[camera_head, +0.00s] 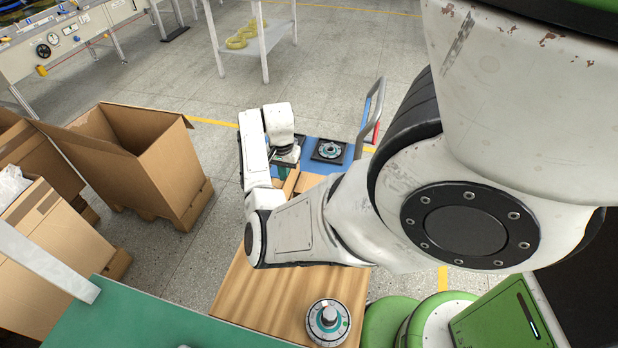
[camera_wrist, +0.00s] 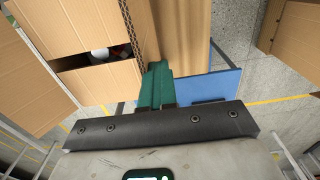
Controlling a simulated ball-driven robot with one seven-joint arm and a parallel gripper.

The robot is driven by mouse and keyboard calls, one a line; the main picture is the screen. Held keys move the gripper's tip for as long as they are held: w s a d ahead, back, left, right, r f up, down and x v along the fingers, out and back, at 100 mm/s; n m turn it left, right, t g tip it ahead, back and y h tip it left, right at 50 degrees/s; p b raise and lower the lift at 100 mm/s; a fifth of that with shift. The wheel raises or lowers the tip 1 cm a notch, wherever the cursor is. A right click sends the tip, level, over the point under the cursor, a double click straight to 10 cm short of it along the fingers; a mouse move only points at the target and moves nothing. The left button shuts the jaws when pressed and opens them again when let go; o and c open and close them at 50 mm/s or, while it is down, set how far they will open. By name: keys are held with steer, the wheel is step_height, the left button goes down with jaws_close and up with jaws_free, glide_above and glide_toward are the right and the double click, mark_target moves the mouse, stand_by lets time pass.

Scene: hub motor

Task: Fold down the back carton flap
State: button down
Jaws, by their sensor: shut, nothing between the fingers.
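The carton (camera_wrist: 75,30) is at upper left in the wrist view. Broad brown cardboard panels lie either side of a dark gap, where a whitish object (camera_wrist: 99,53) shows inside. One flap (camera_wrist: 147,35) stands nearly edge-on at the right of it. I cannot tell for sure which flap is the back one. My gripper (camera_wrist: 154,72) has green fingers, shut and empty, close beside the lower end of that flap; contact is unclear. In the head view my gripper (camera_head: 283,172) points down near a small piece of cardboard (camera_head: 308,182), and my arm hides most of the carton.
A hub motor (camera_head: 329,150) sits on a black tray on the blue cart. Another hub motor (camera_head: 328,322) is on the wooden tabletop (camera_head: 270,295). Open cartons (camera_head: 150,165) stand on pallets at left. A green worktop (camera_head: 150,320) is in front. Floor between is clear.

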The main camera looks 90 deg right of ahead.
steer(key=s+a+f+p, duration=0.1)
steer(key=s+a+p, duration=0.1)
steer(key=s+p, duration=0.2)
steer(key=s, duration=0.3)
steer(key=shift+s+a, duration=0.2)
steer(key=shift+s, duration=0.05)
stand_by(0.4)
steer(key=shift+f, duration=0.2)
step_height(320, 180, down, 5)
steer(key=b, duration=0.3)
stand_by(1.1)
steer(key=shift+r, duration=0.15)
step_height(320, 180, up, 9)
steer(key=p, duration=0.6)
